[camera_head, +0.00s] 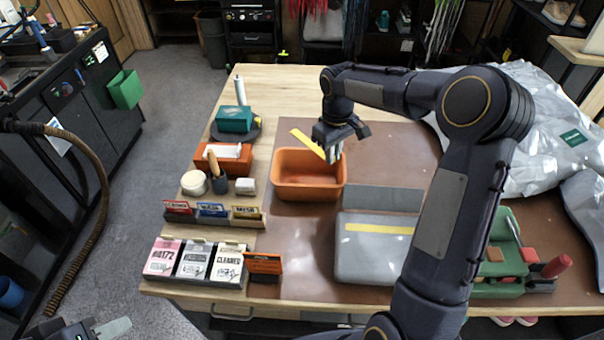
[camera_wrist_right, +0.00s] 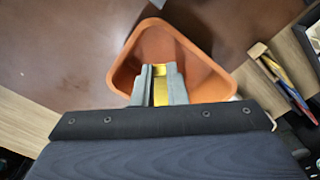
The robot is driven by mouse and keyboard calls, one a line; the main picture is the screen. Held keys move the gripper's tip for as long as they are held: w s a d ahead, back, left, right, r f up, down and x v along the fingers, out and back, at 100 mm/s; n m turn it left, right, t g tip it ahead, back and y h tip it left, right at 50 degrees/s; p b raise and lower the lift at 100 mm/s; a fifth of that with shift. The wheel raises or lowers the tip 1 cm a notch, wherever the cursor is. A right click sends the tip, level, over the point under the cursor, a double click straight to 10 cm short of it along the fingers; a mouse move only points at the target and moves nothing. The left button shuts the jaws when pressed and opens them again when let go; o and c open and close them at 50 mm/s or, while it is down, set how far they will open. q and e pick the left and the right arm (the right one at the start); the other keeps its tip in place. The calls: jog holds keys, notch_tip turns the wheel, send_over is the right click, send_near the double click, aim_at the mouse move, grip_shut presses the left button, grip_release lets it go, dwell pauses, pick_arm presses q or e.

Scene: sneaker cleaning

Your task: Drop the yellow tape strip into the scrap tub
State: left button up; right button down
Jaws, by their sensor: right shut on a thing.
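The yellow tape strip (camera_head: 306,143) is held at one end by my right gripper (camera_head: 334,156). It slants up and to the left from the fingertips in the head view. In the right wrist view the strip (camera_wrist_right: 160,92) shows between the two grey fingers of the right gripper (camera_wrist_right: 158,72). The orange scrap tub (camera_head: 308,188) stands on the brown mat. In the wrist view the fingers and strip overlap the opening of the tub (camera_wrist_right: 122,75). My left gripper (camera_head: 95,328) is partly visible at the bottom left edge, away from the tub.
A grey case (camera_head: 372,262) with another yellow strip (camera_head: 379,228) on it lies right of the tub. Labelled boxes (camera_head: 195,261), a brush holder (camera_head: 219,183) and an orange box (camera_head: 228,162) stand to the left. A green tool caddy (camera_head: 503,262) stands at right.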

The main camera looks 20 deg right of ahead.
jog(key=shift+f, duration=0.45)
notch_tip(320, 180, down, 4)
jog(key=shift+f+b, duration=0.2)
jog(key=shift+b, duration=0.9)
jog(key=c, duration=1.4)
grip_release()
jog(key=shift+o, duration=0.2)
jog(key=shift+r, duration=0.1)
notch_tip(320, 180, up, 7)
jog(key=shift+f+b, duration=0.1)
jog(key=shift+b, duration=0.55)
jog(key=shift+r, duration=0.45)
